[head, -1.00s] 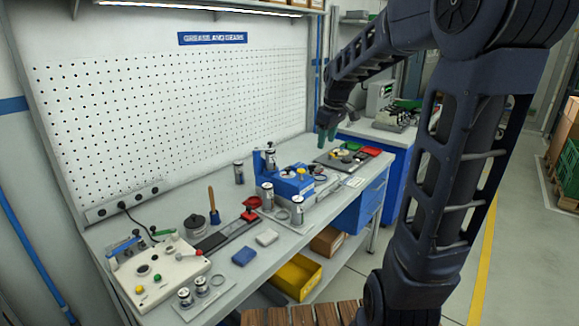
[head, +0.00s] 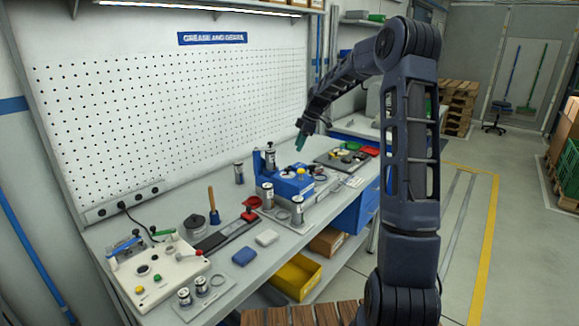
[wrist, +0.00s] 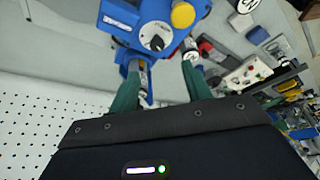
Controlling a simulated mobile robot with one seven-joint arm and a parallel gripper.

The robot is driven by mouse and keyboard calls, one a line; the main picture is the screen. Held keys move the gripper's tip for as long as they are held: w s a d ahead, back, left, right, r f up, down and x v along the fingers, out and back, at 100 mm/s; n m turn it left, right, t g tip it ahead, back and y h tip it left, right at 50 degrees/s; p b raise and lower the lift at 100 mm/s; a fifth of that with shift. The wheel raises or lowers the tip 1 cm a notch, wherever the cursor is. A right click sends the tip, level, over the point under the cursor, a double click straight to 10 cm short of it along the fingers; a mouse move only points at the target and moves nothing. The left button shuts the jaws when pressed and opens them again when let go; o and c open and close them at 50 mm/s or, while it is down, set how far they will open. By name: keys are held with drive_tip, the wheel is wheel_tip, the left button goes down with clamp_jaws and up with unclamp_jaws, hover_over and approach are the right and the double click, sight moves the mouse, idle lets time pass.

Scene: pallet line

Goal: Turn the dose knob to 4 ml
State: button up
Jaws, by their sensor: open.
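The blue dosing machine (head: 283,186) stands on the bench in the head view, and its front face (wrist: 128,20) shows at the top of the wrist view. The dose knob (wrist: 155,42) is dark with a pale pointer, on a white round dial on that face. The dial marks are too small to read. My gripper (wrist: 163,68) is open and empty, its green fingers apart, with the knob just beyond the gap between their tips. In the head view my gripper (head: 300,141) is above and behind the machine, not touching it. The knob cannot be made out there.
A yellow button (wrist: 183,14) sits beside the dial. Metal canisters (head: 239,172) stand around the machine. A control box (head: 158,272) is at the near left, and a tray of coloured parts (head: 345,158) lies beyond the machine. A pegboard (head: 170,110) backs the bench.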

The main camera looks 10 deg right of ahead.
sight(288, 168)
drive_tip(key=x, duration=1.1)
drive_tip(key=shift+w+f, duration=0.15)
drive_tip(key=shift+w, duration=0.15)
drive_tip(key=shift+c, duration=0.2)
drive_tip(key=c, duration=1)
